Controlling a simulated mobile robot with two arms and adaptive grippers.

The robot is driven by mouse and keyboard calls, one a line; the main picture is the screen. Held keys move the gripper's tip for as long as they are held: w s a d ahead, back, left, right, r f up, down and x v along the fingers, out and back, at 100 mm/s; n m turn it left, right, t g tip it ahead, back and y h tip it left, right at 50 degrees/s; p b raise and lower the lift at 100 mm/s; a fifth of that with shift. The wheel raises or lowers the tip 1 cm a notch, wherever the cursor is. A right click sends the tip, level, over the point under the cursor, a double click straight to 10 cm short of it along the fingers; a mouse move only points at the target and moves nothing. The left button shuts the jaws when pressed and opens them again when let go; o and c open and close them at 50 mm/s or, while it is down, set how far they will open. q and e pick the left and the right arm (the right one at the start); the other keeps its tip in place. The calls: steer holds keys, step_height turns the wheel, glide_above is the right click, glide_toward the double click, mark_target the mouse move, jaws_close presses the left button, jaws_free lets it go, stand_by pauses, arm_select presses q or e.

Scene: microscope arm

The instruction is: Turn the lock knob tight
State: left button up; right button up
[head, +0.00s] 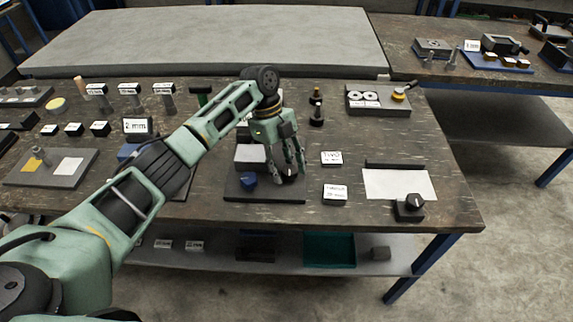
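My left gripper (288,174) points down over the right part of a dark base plate (262,194) on the workbench. Its fingers are apart, with a small black knob (289,178) with a light mark between and behind them. I cannot tell whether the fingers touch this knob, and they partly hide it. A blue knob (248,180) sits on the same plate, to the left of the gripper. A pale block (249,154) stands behind it on the plate. No label names the lock knob. My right gripper is not in view.
Small label blocks (332,158) stand right of the plate. A white sheet (398,184) and a black knobbed block (409,207) are further right. Labelled posts and blocks crowd the left side.

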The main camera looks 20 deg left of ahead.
arm_select(q)
steer(key=shift+w+r, duration=0.1)
steer(key=shift+r, duration=0.1)
steer(key=shift+w+r, duration=0.1)
steer(key=shift+r, duration=0.05)
steer(key=v, duration=1.1)
steer(key=shift+r, duration=0.3)
steer(key=shift+a+f, duration=0.1)
